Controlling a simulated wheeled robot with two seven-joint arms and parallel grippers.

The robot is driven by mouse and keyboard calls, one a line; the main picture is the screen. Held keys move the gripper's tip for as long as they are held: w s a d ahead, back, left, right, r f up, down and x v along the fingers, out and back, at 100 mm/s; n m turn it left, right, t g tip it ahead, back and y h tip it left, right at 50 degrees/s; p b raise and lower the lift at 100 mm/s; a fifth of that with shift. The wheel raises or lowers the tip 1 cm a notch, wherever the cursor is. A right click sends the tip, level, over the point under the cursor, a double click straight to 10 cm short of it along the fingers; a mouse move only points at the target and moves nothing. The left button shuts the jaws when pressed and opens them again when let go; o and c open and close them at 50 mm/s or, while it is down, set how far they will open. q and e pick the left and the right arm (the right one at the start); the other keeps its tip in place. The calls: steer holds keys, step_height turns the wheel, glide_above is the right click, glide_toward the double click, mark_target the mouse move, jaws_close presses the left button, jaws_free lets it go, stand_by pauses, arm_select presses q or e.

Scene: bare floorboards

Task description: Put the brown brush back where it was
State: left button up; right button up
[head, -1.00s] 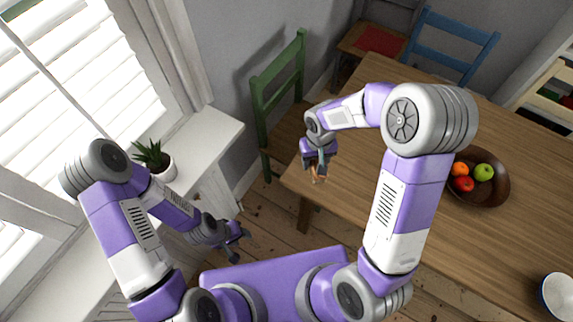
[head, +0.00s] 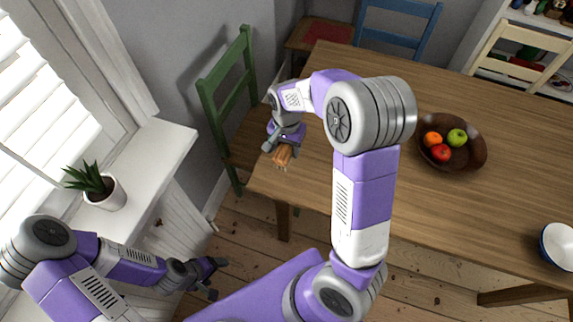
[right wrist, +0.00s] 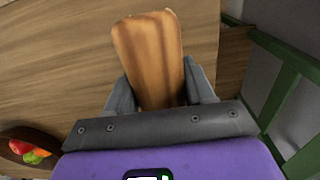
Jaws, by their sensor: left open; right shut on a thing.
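The brown brush (head: 283,154) is in my right gripper (head: 279,143), by the near-left corner of the wooden table (head: 345,80). In the right wrist view the brush (right wrist: 150,55) sticks out between the two fingers of the right gripper (right wrist: 160,90), which are shut on it. Its bristles cannot be made out there. I cannot tell how high it is above the table top. My left gripper (head: 210,277) is open and empty, low at the left, beside the white cabinet and over the floorboards.
A bowl of fruit (head: 473,158) and a white bowl (head: 560,244) stand on the table. A green chair (head: 221,95) is close to the left of my right gripper. A potted plant (head: 105,192) stands on the white sill.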

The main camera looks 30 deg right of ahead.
step_height(320, 180, down, 7)
steer(key=shift+f+b, duration=0.1)
steer(key=shift+b, duration=1.1)
steer(key=shift+f, duration=0.1)
steer(key=o, duration=1)
step_height(320, 180, up, 12)
steer(key=p, duration=0.4)
